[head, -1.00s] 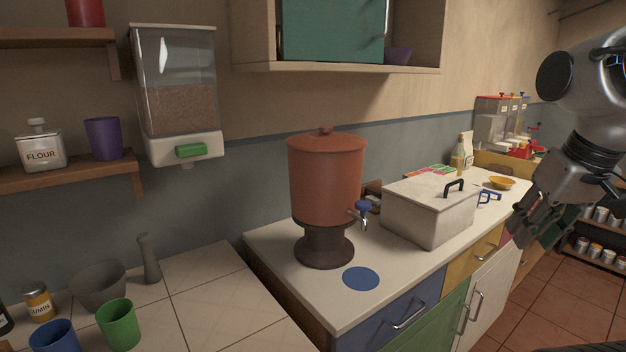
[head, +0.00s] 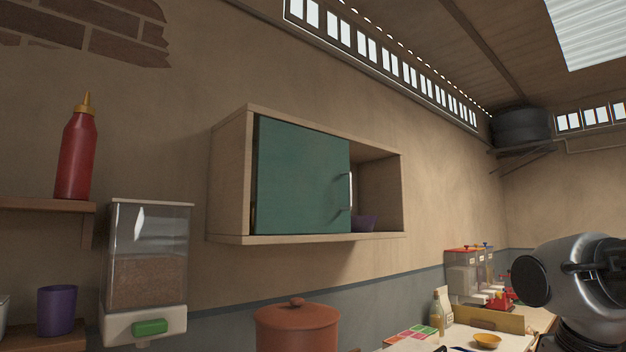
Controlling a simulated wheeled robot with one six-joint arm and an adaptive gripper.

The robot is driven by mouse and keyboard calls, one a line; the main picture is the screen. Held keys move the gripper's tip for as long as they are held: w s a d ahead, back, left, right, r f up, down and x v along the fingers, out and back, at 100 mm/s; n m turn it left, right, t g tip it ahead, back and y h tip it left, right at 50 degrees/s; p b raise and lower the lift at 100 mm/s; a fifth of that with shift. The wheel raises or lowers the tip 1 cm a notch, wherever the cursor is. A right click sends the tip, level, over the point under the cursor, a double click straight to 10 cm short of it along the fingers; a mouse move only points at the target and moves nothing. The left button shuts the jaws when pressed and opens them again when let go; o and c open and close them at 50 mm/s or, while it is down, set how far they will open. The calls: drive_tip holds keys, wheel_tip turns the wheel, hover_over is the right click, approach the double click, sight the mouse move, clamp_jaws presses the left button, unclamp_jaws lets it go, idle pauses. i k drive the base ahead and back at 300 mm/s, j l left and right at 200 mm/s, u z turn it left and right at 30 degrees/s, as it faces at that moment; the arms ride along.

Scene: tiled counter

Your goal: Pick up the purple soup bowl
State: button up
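The purple bowl (head: 366,223) sits on the floor of the wooden wall cabinet (head: 325,239), in its open right part. The green sliding or hinged door (head: 300,176) covers the left part of the cabinet and hides the bowl's left side. I cannot tell which way the door moves; it has a handle (head: 348,190) at its right edge. Part of my arm shows at the lower right, well to the right of and below the cabinet. My gripper is outside the picture.
A purple cup (head: 57,310) and a red squeeze bottle (head: 76,150) stand on shelves at left. A grain dispenser (head: 147,265) hangs beside the cabinet. A clay water pot (head: 297,328) stands below it. A yellow bowl (head: 487,341) lies on the counter.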

sight(359, 224)
drive_tip(key=u, duration=0.25)
drive_tip(key=i+l+u, duration=0.1)
drive_tip(key=l+u, duration=0.15)
drive_tip(key=i+l+u, duration=0.1)
drive_tip(key=l+u, duration=0.45)
drive_tip(key=l, duration=0.15)
